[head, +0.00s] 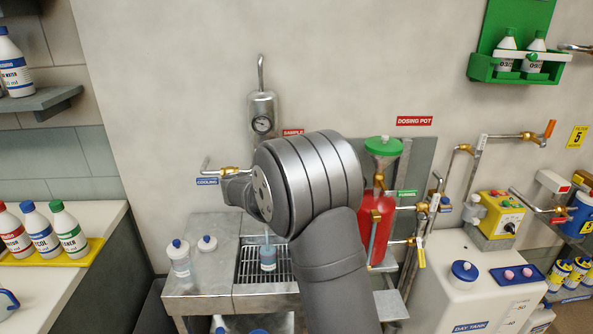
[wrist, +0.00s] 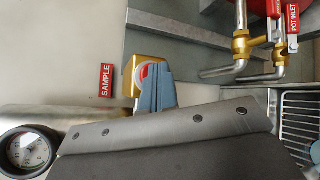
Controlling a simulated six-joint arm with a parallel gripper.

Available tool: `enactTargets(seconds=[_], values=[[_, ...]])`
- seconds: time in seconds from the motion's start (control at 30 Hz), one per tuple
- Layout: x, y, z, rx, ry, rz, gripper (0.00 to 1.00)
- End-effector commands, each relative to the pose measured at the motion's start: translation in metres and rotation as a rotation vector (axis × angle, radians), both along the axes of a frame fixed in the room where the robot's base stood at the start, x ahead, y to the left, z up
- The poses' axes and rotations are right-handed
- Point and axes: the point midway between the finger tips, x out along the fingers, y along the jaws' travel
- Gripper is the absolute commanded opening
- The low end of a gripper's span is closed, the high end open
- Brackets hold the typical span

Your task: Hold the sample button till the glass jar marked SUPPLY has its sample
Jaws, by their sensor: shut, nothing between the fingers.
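The sample button (wrist: 146,76), a red and white face on a brass block, shows in the wrist view beside the red SAMPLE label (wrist: 106,81). My gripper (wrist: 157,86) is shut and empty, its blue-grey fingers overlapping the button's face. I cannot tell whether they press it. In the head view my arm hides the gripper and the button; the SAMPLE label (head: 293,132) shows above. A jar (head: 268,257) with bluish contents stands on the sink grating (head: 250,273). Its marking is unreadable, so I cannot tell whether it is the SUPPLY jar, nor its exact level.
Two blue-capped and white-capped containers, one bottle (head: 180,260) and one jar (head: 207,245), stand left of the grating. A red dosing pot (head: 376,222) with a green funnel (head: 383,146) and brass valves is close right of my arm. A gauge (wrist: 27,151) is at lower left in the wrist view.

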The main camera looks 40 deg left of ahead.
Motion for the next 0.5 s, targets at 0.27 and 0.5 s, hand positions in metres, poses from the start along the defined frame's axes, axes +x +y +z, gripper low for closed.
enactTargets(seconds=[0.27,0.5], values=[[-0.011,-0.010,0.001,0.000,0.000,0.000,0.00],[-0.012,-0.012,0.000,0.000,0.000,0.000,0.00]])
